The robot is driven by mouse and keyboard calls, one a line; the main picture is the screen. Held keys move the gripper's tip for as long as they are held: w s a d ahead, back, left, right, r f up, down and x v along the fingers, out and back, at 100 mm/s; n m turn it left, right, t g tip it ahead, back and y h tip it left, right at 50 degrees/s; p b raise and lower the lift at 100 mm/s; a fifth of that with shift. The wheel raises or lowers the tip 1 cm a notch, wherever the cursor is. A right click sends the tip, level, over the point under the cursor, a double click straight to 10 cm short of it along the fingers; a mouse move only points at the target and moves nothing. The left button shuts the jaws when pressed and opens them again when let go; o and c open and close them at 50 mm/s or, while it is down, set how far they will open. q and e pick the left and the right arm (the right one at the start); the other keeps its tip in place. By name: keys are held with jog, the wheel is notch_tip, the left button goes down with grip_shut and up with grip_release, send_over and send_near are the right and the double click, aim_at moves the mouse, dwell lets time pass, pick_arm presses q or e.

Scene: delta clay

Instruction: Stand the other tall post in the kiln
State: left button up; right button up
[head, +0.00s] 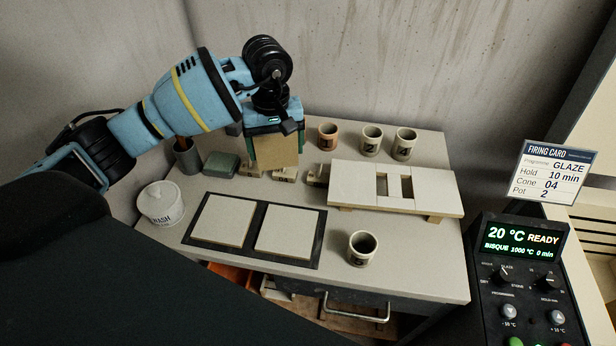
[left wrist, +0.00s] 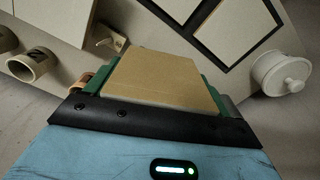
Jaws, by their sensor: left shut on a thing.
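My left gripper (head: 276,135) is above the back of the table, pointing down. It is shut on a broad tan block (head: 277,153), which also shows between the green fingers in the left wrist view (left wrist: 163,78). I cannot tell whether this block is the tall post. Small cream blocks (head: 285,173) with dark marks stand just below it; I cannot tell whether they touch it. The kiln's control panel (head: 522,240), reading 20 °C READY, is at the right. The kiln's inside does not clearly show. My right gripper is not in view.
A raised cream shelf (head: 440,190) with openings stands right of the gripper. Several mugs (head: 371,138) are behind it, and another (head: 362,247) is in front. A black tray (head: 247,253) with two pale tiles and a lidded white pot (head: 160,203) are at the front left.

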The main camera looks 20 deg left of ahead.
pick_arm(q)
jog(key=shift+f, duration=4.95)
jog(key=shift+f, duration=0.15)
jog(key=o, duration=1.1)
jog(key=shift+s, duration=0.1)
jog(key=shift+c, duration=0.2)
